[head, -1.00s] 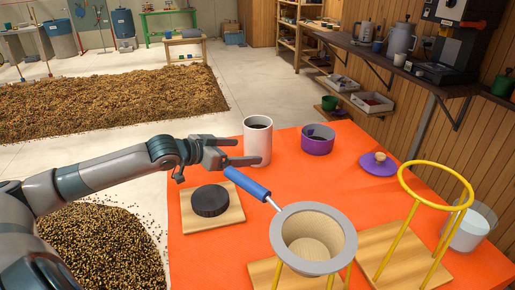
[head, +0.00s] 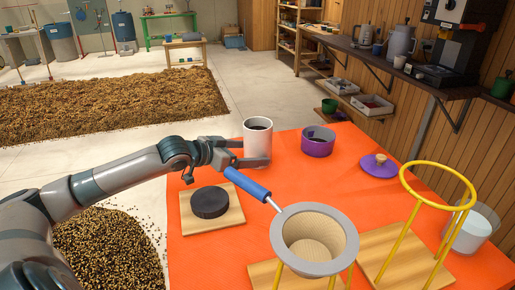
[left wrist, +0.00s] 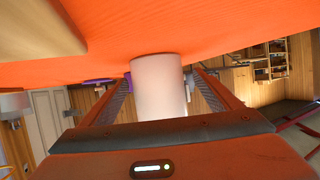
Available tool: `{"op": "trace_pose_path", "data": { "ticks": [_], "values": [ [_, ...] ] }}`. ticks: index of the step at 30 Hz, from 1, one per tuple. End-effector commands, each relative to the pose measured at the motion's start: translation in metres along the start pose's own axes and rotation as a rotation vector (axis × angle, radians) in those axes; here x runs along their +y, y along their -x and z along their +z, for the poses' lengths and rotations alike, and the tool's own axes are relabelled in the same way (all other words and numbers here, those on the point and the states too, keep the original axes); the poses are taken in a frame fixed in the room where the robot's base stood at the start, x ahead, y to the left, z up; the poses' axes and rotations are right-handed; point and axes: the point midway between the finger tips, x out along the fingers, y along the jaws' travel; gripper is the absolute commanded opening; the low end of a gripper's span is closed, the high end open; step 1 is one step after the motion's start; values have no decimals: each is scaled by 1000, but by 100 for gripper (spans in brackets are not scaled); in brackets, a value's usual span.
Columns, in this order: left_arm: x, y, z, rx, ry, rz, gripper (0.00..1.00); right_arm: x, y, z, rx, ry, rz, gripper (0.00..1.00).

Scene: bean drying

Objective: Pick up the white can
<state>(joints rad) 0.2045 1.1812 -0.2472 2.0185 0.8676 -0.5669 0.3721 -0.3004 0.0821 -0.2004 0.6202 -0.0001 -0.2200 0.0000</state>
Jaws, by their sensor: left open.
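The white can (head: 258,135) stands upright on the orange table, near its far left edge, with dark contents showing inside its rim. My left gripper (head: 254,154) is open at the can, with its fingers at the can's lower half in the head view. In the left wrist view the white can (left wrist: 158,86) sits between the two open fingers of the left gripper (left wrist: 158,95). Small gaps seem to show beside the can, and I cannot tell whether either finger touches it. My right gripper is not in view.
A purple bowl (head: 318,141) and a purple lid (head: 378,165) stand right of the can. A black disc (head: 210,201) lies on a wooden board. A blue-handled filter holder (head: 313,239) and a yellow ring stand (head: 406,228) are in front. The orange table (head: 335,188) is clear mid-right.

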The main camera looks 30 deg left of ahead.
Motion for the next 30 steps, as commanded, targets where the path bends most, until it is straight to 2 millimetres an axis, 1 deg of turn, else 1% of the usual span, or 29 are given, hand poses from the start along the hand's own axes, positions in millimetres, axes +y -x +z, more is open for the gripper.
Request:
{"op": "trace_pose_path", "data": {
  "ticks": [5,7,12,29,30],
  "values": [
    [5,-18,-1,5,2,2,84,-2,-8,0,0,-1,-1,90],
    [4,-25,-1,4,2,0,84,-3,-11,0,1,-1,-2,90],
    [4,-36,-1,2,1,0,84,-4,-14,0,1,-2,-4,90],
    [4,-38,-2,1,0,1,84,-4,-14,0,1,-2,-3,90],
    [4,-38,-1,1,0,1,74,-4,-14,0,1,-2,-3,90]
  ]
}}
